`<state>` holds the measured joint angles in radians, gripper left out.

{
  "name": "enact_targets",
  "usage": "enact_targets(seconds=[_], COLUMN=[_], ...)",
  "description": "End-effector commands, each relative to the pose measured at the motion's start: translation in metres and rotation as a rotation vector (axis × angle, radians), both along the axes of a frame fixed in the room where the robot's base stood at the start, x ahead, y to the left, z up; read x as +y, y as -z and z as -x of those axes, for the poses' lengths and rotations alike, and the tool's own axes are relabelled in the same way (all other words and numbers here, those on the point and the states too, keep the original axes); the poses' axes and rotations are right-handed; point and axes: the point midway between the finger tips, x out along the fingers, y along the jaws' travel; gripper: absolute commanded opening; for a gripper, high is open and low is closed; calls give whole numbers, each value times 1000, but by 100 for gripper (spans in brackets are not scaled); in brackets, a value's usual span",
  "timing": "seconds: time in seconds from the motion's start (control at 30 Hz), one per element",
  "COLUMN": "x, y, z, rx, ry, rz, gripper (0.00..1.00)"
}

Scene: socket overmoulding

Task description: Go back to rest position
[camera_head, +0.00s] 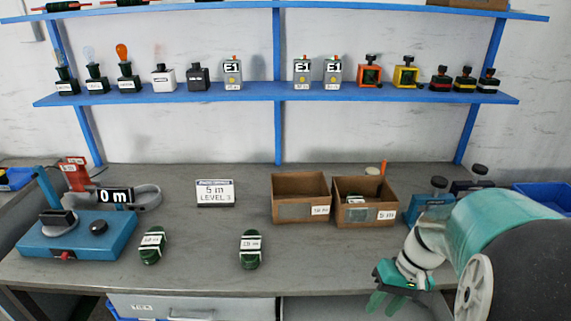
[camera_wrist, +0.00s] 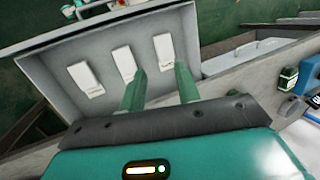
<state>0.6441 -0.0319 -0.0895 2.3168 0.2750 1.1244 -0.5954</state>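My gripper (camera_head: 384,302) hangs at the front edge of the bench at the lower right of the head view. Its two green fingers point down and left. In the wrist view the fingers (camera_wrist: 159,90) stand apart with nothing between them. My gripper touches no object that I can see.
The grey bench (camera_head: 210,255) holds a blue device (camera_head: 75,240), a left green item (camera_head: 152,246), a right green item (camera_head: 250,249), a sign (camera_head: 215,192) and two cardboard boxes (camera_head: 300,198). A blue shelf (camera_head: 277,90) is above. The bench centre is mostly clear.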

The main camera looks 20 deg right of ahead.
Motion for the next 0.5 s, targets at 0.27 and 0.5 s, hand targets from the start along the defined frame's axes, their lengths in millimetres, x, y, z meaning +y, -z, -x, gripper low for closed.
enact_targets(seconds=[0.27,0.5], x=[74,134], y=[-62,-109], z=[-21,-17], rx=[-168,-389], ry=[-121,-181], rz=[245,376], gripper=[33,33])
